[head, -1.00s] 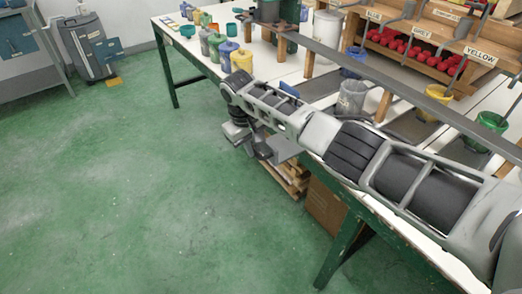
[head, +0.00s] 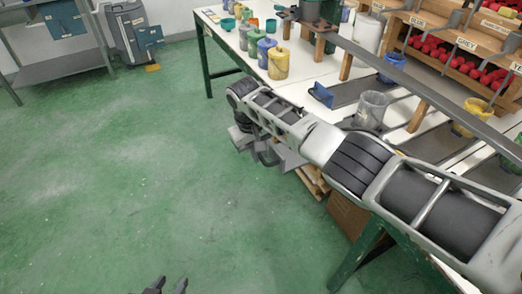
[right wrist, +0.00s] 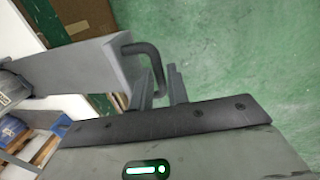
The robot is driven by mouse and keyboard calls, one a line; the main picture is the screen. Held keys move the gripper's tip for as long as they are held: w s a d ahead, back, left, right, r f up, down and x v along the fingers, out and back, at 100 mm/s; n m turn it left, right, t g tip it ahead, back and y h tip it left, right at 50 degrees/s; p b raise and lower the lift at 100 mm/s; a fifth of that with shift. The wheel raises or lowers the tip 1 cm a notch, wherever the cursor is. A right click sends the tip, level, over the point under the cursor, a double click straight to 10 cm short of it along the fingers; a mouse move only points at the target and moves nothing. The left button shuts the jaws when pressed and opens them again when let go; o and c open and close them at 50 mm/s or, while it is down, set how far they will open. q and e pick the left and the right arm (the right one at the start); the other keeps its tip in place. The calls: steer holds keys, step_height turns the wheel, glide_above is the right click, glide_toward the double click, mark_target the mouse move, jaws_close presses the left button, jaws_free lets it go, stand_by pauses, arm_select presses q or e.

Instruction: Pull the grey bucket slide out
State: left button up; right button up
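The grey bucket (head: 371,108) stands upright on a slide at the table's front, behind my right arm. The flat grey slide end (head: 291,158) juts out past the table edge near my right gripper (head: 259,153). In the right wrist view the slide (right wrist: 80,68) has a dark bent handle (right wrist: 150,55). The handle's end runs between the close-set fingers of my right gripper (right wrist: 162,88), which look shut on it. The contact is partly hidden. My left gripper (head: 168,285) shows only as two dark tips, spread apart and empty, at the bottom edge of the head view.
The white table (head: 310,85) carries yellow (head: 278,65) and other cans. Blue (head: 391,68) and yellow (head: 471,117) buckets stand on further slides below a long grey rail (head: 420,85). The green floor (head: 130,170) left of the table is open.

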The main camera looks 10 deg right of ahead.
steer(key=shift+o, duration=1.1)
steer(key=shift+a, duration=0.3)
steer(key=shift+d, duration=0.1)
step_height(320, 180, up, 16)
steer(key=a, duration=0.2)
steer(key=shift+s+a, duration=0.35)
steer(key=shift+s, duration=0.1)
steer(key=shift+f, duration=0.1)
